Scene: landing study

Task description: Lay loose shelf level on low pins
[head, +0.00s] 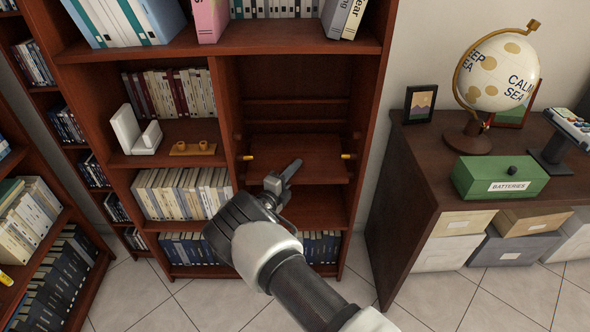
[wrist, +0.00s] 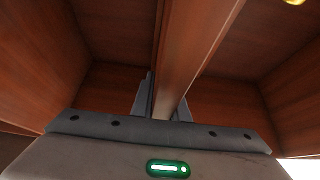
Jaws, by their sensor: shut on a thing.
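The loose shelf (head: 305,158) is a reddish-brown board inside the right bay of the bookcase. It looks about level from side to side in the head view. My gripper (head: 284,184) is shut on its front edge, and the wrist view shows the board (wrist: 195,60) running away between the fingers. A yellow pin (head: 245,157) shows at the board's left end and another yellow pin (head: 347,156) at its right end. A yellow spot (wrist: 293,2) shows at the wrist view's top edge. Whether the board touches the pins, and its underside, I cannot tell.
The bookcase's middle divider (head: 226,120) and right side wall (head: 372,130) bound the bay closely. Left of it are a white bookend (head: 135,132) and a small wooden block with brass knobs (head: 192,148). A desk (head: 395,170) carries a globe (head: 498,75) and green box (head: 500,178).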

